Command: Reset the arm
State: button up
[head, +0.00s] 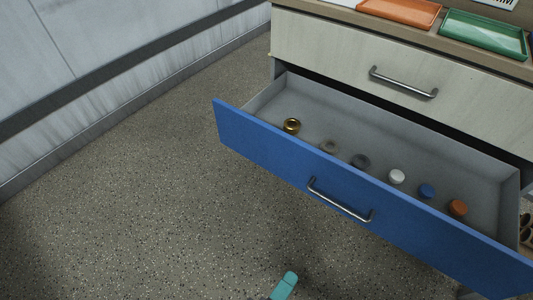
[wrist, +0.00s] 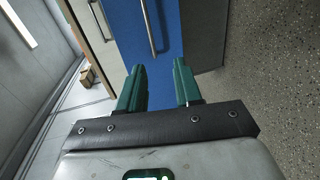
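My gripper (wrist: 160,82) shows in the wrist view with its two green fingers apart and nothing between them. In the head view only one teal fingertip (head: 286,284) shows at the bottom edge, over the floor and in front of the open drawer. The rest of my arm is out of that view. The gripper is apart from the drawer's blue front (head: 300,180) and from its metal handle (head: 340,200). The handle also shows beyond the fingers in the wrist view (wrist: 150,25).
The open drawer holds a gold piece (head: 291,125) and several small round pieces, including a white one (head: 397,176), a blue one (head: 427,191) and an orange one (head: 458,207). Above it is a shut drawer (head: 400,70). Orange (head: 400,10) and green (head: 484,35) trays sit on top. Floor at left is clear.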

jog(key=s+d+f+m+g+y, duration=0.2)
jog(key=s+d+m+g+y, duration=0.15)
jog(key=d, duration=0.45)
jog(key=s+d+f+m+g+y, duration=0.15)
jog(key=d+m+g, duration=0.25)
jog(key=d, duration=0.4)
jog(key=s+d+f+m+g+y, duration=0.2)
jog(key=s+d+m+g+y, duration=0.15)
jog(key=d, duration=0.45)
notch_tip(320, 180, up, 27)
jog(key=p, duration=2.6)
jog(key=shift+a+g, duration=0.2)
jog(key=shift+g, duration=0.1)
